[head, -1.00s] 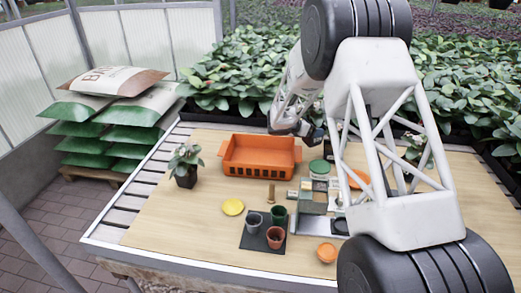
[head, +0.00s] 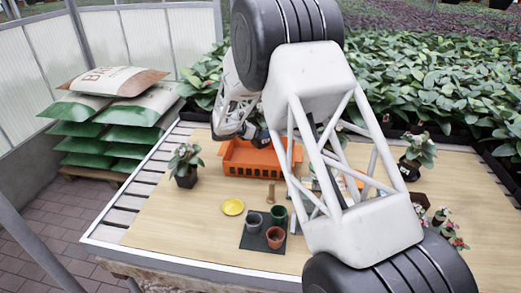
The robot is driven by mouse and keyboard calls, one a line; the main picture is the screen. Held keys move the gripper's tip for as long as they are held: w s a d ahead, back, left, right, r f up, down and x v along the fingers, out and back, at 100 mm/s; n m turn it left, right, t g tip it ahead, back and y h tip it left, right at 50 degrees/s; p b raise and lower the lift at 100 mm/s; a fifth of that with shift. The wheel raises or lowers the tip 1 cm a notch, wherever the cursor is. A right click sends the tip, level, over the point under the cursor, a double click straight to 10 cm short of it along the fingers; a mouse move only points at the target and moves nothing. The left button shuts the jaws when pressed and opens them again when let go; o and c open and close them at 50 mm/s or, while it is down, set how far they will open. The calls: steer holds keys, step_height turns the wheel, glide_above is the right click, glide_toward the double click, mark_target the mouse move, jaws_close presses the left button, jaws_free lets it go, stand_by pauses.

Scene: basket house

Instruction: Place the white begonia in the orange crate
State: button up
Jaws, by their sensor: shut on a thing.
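The orange crate (head: 262,171) stands on the table at centre back. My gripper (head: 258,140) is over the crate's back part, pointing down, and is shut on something. The held thing is too small and dark to name. I cannot tell whether it is the white begonia. Several small potted plants with red, pink and pale flowers (head: 442,221) stand at the right of the table, partly behind my arm.
A leafy plant in a dark pot (head: 186,175) stands left of the crate, another (head: 411,166) at the right. A yellow saucer (head: 232,207) and small pots on a dark mat (head: 253,242) lie in front. The left front table is clear.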

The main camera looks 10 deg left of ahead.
mark_target(254, 141)
stand_by(0.3)
steer(key=shift+f, duration=3.1)
steer(key=shift+f, duration=1.85)
steer(key=shift+f, duration=0.15)
steer(key=o, duration=0.8)
steer(key=v, duration=1.2)
